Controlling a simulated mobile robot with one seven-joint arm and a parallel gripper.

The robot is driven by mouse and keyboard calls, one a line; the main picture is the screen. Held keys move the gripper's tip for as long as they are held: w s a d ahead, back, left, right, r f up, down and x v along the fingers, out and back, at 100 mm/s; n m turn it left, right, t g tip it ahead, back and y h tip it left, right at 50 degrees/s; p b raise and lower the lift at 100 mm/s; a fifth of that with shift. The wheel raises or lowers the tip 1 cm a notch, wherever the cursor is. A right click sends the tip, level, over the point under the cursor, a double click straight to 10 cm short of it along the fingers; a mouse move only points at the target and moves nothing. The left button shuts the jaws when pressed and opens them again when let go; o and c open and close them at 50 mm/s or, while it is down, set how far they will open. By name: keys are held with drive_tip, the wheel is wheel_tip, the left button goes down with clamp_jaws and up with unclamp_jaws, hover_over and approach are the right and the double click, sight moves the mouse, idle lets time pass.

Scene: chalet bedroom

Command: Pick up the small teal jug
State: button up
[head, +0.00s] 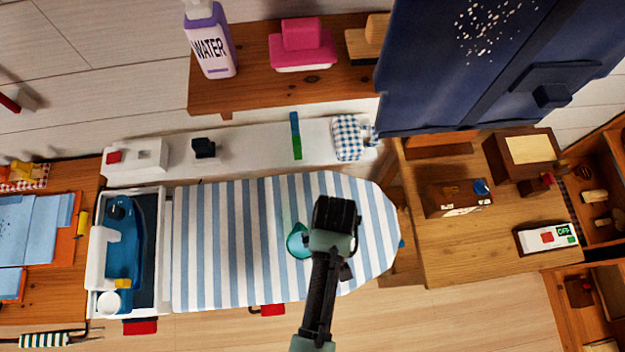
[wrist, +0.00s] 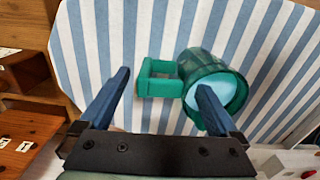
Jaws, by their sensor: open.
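The small teal jug (head: 298,243) stands on the blue-and-white striped ironing board (head: 235,240), partly hidden behind my arm in the head view. In the wrist view the teal jug (wrist: 213,88) shows its round body with a pale blue opening and a square handle pointing left. My gripper (wrist: 160,90) is open and empty. Its two blue fingers reach towards the jug: the handle lies between them in the picture, and the right finger overlaps the jug's body. I cannot tell whether the finger touches it. In the head view my gripper (head: 335,215) is over the board beside the jug.
A white tray end with a blue iron (head: 122,245) is at the board's left. A white shelf (head: 240,150) with small items runs behind it. A wooden table (head: 480,245) with boxes stands right. A dark blue garment (head: 470,70) hangs at the upper right. The board's left half is clear.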

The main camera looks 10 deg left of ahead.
drive_tip(key=shift+f, duration=1.95)
clamp_jaws()
